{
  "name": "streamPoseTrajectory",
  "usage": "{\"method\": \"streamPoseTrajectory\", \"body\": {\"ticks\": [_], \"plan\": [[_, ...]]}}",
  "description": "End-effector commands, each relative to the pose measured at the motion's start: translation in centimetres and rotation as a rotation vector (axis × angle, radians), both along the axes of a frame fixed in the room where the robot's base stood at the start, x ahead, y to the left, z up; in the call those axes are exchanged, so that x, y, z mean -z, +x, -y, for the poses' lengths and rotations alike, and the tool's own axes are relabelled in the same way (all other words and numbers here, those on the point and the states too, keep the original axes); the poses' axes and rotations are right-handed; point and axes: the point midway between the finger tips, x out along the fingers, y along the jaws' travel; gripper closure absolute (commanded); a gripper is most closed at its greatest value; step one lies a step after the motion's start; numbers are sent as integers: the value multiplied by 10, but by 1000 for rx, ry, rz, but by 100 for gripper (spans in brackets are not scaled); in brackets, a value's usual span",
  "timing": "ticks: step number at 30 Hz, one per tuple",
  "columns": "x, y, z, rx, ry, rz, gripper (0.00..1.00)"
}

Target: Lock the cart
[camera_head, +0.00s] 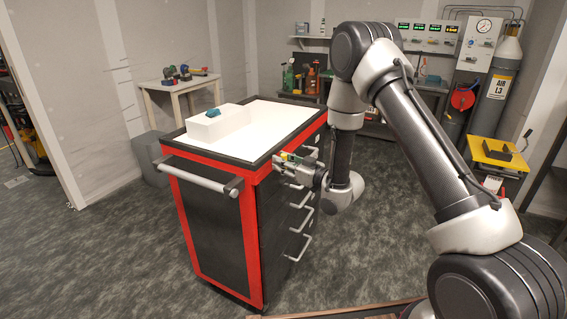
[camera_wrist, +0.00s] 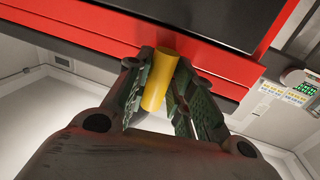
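The cart is a black and red tool cabinet with a white top (camera_head: 262,126), a grey push bar on its left end and several drawer handles on its right side. My gripper (camera_head: 284,160) is at the cart's upper right side, close to the red rim. In the wrist view, my gripper's two green-black fingers (camera_wrist: 165,75) stand either side of a yellow cylinder (camera_wrist: 159,82) and appear closed on it. The cylinder's far end points toward the cart's red edge (camera_wrist: 110,32). I cannot tell whether it touches the cart. No lock is clearly visible.
A white block (camera_head: 208,126) with a small teal item sits on the cart top. A small table (camera_head: 180,84) with tools stands behind left. A workbench with bottles, a yellow stand (camera_head: 497,152) and a gas cylinder (camera_head: 497,90) are at the back right.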

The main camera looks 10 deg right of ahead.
Motion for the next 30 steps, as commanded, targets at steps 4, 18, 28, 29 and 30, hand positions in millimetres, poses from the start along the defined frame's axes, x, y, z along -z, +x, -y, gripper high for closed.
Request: {"method": "streamPoseTrajectory", "body": {"ticks": [4, 18, 28, 29, 30], "plan": [[-1, 2, 3, 7, -1, 2, 100], [-1, 5, 6, 13, 88, -129, 100], [0, 9, 9, 15, 255, -376, 100], [0, 9, 9, 16, 271, -400, 100], [1, 9, 9, 16, 292, -433, 100]]}}
